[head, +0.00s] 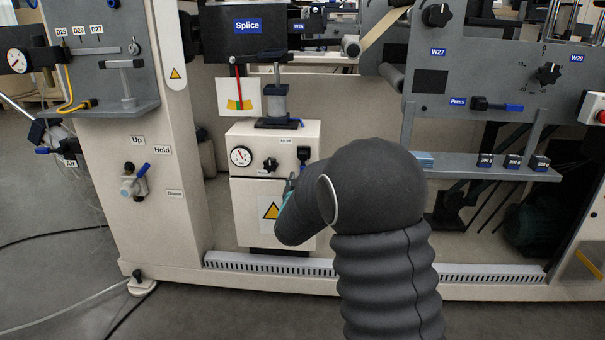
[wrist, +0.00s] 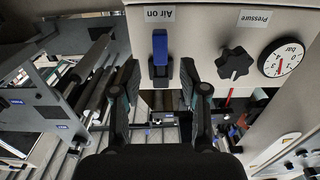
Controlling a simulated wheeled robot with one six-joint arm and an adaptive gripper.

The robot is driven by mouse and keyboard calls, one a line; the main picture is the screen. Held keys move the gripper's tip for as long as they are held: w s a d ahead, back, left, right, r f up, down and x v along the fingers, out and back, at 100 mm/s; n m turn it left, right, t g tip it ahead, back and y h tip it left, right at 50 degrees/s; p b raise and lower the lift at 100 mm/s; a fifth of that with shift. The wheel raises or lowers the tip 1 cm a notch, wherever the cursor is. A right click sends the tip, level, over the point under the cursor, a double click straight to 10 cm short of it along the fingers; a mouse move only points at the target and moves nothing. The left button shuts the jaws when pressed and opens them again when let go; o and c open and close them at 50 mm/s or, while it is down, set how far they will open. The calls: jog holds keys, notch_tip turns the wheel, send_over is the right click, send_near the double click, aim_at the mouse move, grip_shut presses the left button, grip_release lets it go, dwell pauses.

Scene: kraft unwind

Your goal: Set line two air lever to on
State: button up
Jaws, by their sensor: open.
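The air lever (wrist: 160,46) has a blue handle on a dark mount and sits on a cream panel under a label that reads "Air on" in the wrist view. In the head view, a small dark lever (head: 304,154) is at the upper right of the cream control box (head: 237,205); its label is too small to read surely. My gripper (wrist: 159,74) is open, with one dark finger on each side of the lever in the wrist view. I cannot tell whether either finger touches it. In the head view my arm mostly hides my gripper.
A black pressure knob (wrist: 235,63) and a round gauge (wrist: 283,57) are beside the lever on the same panel. A splice unit (head: 247,40) overhangs the box. A grey shelf with small dark blocks (head: 513,161) is at the right. Another blue-handled valve (head: 141,171) is at the left.

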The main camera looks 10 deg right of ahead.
jog(key=v, duration=0.5)
jog(key=shift+s, duration=0.4)
jog(key=shift+f, duration=0.1)
jog(key=s+a+f+n+g+y, duration=0.15)
jog(key=a+f+g+y, duration=0.25)
jog(key=f, duration=0.5)
jog(key=s+a+f+n+g+y, duration=0.1)
jog(key=s+a+f+g+y, duration=0.2)
jog(key=s, duration=0.6)
jog(key=s+d+r+g+h+p, duration=0.1)
jog(key=s+d+r+g+p, duration=0.1)
jog(key=s+r, duration=0.5)
jog(key=s+d+r+n+g+p, duration=0.1)
jog(key=s+d+r+g+p, duration=0.2)
jog(key=s, duration=0.8)
jog(key=s+d+r+g+h+p, duration=0.15)
jog(key=s+r, duration=0.35)
jog(key=s, duration=0.5)
notch_tip(320, 180, up, 7)
jog(key=s+d+t+p, duration=0.1)
jog(key=s+d+p, duration=0.1)
jog(key=shift+s+d+f+t+p, duration=0.2)
jog(key=shift+d+t+p, duration=0.05)
jog(key=shift+t+p, duration=0.1)
